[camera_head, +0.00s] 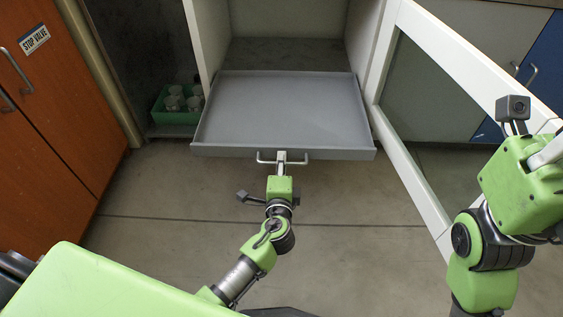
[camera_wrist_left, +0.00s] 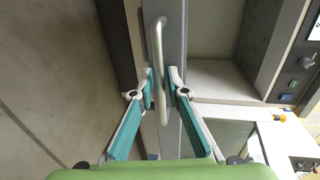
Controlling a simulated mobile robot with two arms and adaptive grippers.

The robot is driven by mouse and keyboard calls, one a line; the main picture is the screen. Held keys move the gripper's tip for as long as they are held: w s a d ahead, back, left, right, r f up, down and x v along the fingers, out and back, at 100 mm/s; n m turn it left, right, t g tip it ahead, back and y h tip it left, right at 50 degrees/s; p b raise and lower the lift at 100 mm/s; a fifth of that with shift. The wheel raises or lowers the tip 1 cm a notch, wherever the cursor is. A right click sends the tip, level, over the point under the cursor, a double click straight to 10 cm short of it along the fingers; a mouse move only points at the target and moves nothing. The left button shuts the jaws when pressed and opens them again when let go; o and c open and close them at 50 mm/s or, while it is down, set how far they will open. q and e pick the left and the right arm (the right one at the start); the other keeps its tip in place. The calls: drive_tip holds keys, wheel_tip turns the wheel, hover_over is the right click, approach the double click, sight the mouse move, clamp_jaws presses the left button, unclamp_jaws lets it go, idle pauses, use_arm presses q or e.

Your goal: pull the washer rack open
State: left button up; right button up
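The washer rack (camera_head: 280,110) is a shallow, empty grey tray. It sticks out of the open white cabinet in the head view, with its back part still inside. A metal bar handle (camera_head: 265,158) is on its front face; it also shows as a pale bar in the left wrist view (camera_wrist_left: 157,40). My left gripper (camera_head: 282,158) is at the middle of this handle. In the left wrist view its teal-padded fingers (camera_wrist_left: 161,85) close in on both sides of the bar. My right wrist is at the right edge of the head view; its fingers are largely out of frame.
The cabinet's glass door (camera_head: 415,130) stands open at the right, close to my right arm. A green crate (camera_head: 172,118) with white cups sits left of the rack. Orange cupboards (camera_head: 50,110) line the left. The floor (camera_head: 350,200) before the rack is clear.

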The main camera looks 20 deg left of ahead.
use_arm(q)
drive_tip(key=v, duration=1.2)
